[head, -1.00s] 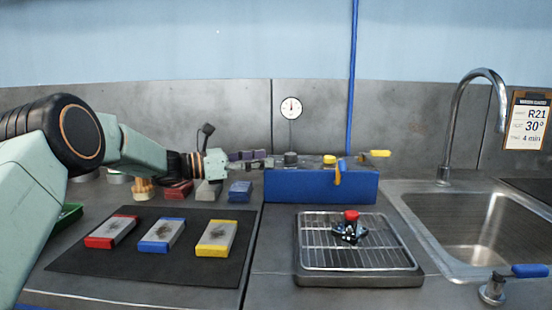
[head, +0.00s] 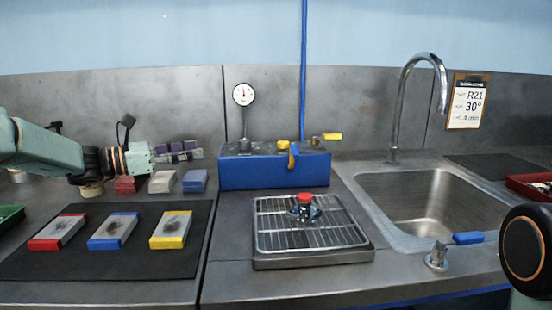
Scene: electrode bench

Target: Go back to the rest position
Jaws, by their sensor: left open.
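My left gripper (head: 178,153) is in the head view, its arm coming in from the left. It is open with nothing seen between its fingers, over the back of the bench behind the dark mat (head: 100,276). The red (head: 125,184), white (head: 162,182) and blue (head: 195,181) blocks stand just below and in front of it. Part of my right arm (head: 526,250) shows at the right edge; its gripper is out of view.
Red, blue and yellow-ended plates (head: 170,230) lie on the mat. A wire rack tray (head: 330,238) holds a red-topped part (head: 304,203). A sink (head: 425,205) with tap is right.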

